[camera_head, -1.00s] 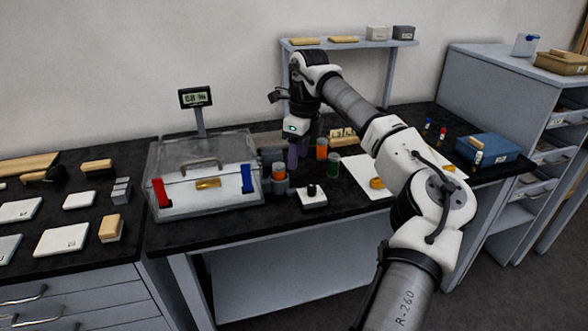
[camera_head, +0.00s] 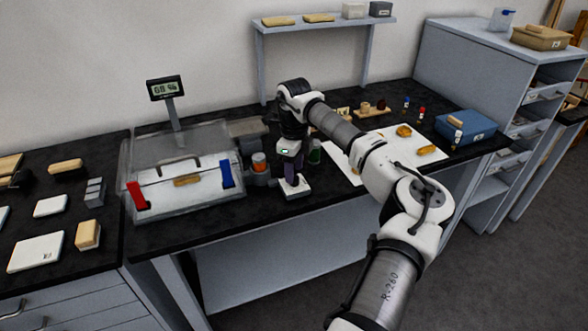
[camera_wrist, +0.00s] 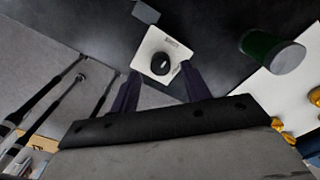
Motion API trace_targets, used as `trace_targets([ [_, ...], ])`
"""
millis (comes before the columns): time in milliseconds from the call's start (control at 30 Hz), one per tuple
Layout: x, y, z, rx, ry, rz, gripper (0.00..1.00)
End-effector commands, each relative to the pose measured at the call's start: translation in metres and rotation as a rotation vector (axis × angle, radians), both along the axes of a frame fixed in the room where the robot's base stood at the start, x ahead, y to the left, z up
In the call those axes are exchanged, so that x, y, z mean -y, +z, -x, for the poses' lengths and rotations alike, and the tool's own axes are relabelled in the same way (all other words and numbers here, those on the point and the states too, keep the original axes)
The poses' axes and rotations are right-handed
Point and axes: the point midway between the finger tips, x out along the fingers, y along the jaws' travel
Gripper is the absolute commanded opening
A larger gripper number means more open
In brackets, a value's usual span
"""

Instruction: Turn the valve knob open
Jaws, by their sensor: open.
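A round black knob (camera_wrist: 160,63) with a small light mark sits on a square white base (camera_wrist: 152,45) in the wrist view. My gripper (camera_wrist: 161,72) is open, with one dark finger on each side of the knob's near edge in that view. The fingers look above the knob; contact cannot be told. In the head view the white base (camera_head: 301,189) lies on the black bench top, and my gripper (camera_head: 291,176) points down over it. The gripper largely hides the knob there.
A jar with a green body (camera_wrist: 262,46) stands to the right of the base in the wrist view. An orange-topped jar (camera_head: 259,162) and a clear box (camera_head: 185,180) with red and blue clips stand left of my gripper. White paper (camera_head: 345,163) lies to the right.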

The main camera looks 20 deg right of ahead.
Motion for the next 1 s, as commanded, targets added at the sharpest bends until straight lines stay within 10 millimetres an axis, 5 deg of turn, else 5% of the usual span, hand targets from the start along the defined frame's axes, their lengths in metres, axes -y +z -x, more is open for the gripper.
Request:
trace_targets([
  [200,0.000,-0.020,0.000,0.000,-0.001,0.000,0.47],
  [533,0.000,-0.023,0.000,0.001,0.000,0.001,0.46],
  [867,0.000,-0.023,0.000,0.000,0.000,0.000,0.02],
  [1000,0.000,-0.023,0.000,0.000,-0.004,0.000,0.02],
])
